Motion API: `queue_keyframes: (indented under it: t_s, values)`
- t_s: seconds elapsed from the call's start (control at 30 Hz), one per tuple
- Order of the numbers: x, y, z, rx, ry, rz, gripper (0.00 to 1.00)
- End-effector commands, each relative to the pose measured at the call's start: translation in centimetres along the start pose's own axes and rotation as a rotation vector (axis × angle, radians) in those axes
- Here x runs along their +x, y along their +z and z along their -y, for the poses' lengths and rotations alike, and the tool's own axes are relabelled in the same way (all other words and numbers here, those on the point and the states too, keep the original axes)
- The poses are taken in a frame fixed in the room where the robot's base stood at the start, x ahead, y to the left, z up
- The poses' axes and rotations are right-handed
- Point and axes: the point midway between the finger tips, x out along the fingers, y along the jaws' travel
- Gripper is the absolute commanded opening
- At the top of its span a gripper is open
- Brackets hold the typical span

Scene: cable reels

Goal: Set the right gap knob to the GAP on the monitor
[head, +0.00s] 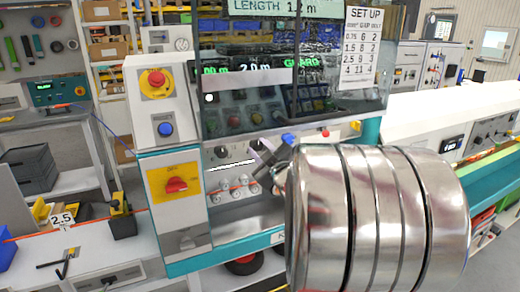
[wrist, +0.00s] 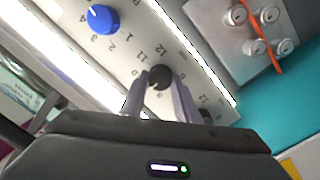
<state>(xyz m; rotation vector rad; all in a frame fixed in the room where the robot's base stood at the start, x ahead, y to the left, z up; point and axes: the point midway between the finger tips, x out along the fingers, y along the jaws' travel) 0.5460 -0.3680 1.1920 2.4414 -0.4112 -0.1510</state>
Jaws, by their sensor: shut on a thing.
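The black knob (wrist: 160,77) in the wrist view sits on a pale panel with printed numbers around it, 11 and 12 among them. My gripper (wrist: 161,88) has one finger on each side of this knob and is shut on it. The knob's pointer is too unclear to read. In the head view my gripper (head: 266,158) is at the control panel, with its tips hard to make out. Another black knob (head: 221,152) is to its left. The monitor (head: 250,78) shows "2.0 m" and "GUARD"; I cannot read a GAP value there.
A blue knob (wrist: 103,18) with a white pointer is beside the held knob. Metal terminals (wrist: 263,30) and an orange cable are close by. A red switch (head: 176,185) is on the left panel. My chrome arm hides the lower right.

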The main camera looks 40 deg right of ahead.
Motion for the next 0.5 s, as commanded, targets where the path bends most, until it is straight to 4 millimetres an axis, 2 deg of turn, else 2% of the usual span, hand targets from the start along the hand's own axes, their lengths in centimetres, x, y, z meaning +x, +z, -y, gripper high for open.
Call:
queue_keyframes:
  t_s: [0.1, 0.13, 0.37, 0.5]
  values:
    - [-0.02, 0.09, 0.22, 0.000, -0.004, 0.002, 0.06]
    - [-0.02, 0.09, 0.23, 0.000, -0.004, 0.002, 0.30]
    - [-0.01, 0.07, 0.14, -0.001, -0.002, 0.001, 0.46]
    - [-0.01, 0.05, 0.09, -0.001, -0.002, 0.001, 0.47]
